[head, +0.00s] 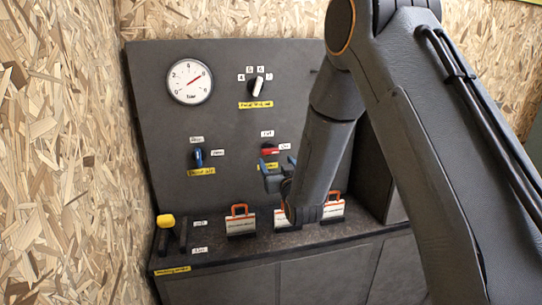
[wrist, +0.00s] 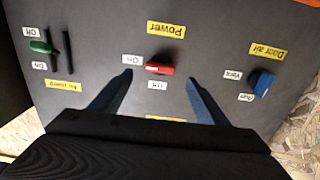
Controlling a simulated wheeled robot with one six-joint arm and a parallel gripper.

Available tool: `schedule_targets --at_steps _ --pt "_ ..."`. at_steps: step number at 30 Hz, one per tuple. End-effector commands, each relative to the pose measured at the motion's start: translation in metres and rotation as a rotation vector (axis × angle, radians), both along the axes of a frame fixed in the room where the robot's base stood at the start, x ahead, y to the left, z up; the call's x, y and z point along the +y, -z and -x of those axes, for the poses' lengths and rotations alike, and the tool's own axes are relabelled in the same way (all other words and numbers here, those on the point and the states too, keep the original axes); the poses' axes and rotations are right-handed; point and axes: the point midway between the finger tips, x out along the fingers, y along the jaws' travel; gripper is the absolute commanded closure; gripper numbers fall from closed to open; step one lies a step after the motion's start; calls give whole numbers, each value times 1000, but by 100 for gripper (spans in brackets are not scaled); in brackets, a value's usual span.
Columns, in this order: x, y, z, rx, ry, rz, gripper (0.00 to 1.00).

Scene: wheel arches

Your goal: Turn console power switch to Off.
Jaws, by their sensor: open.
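The power switch, a red rotary handle (wrist: 160,68), sits on the dark console panel (wrist: 215,25), under a yellow "Power" label in the inverted wrist view. Its handle lies roughly sideways, one end toward the "On" label (wrist: 132,58). The "Off" label (wrist: 157,85) is at a right angle to it. In the head view the red handle (head: 269,151) shows just above my gripper (head: 278,168). My gripper is open; in the wrist view its two blue fingers (wrist: 160,78) appear either side of the handle, apart from it. I cannot tell the remaining distance to the panel.
A blue door-air knob (head: 198,157) is left of the switch, a black-and-white selector (head: 257,87) above, and a gauge (head: 190,82) upper left. A green switch (wrist: 41,46) shows in the wrist view. Orange-handled items (head: 240,220) and a yellow-topped lever (head: 165,221) are on the ledge below.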

Motion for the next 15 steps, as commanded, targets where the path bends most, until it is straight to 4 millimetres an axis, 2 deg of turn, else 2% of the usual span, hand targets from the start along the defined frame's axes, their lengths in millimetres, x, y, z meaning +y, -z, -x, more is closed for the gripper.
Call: schedule_targets --at_steps 15 --pt "19 -2 -64 -8 -1 -2 31"
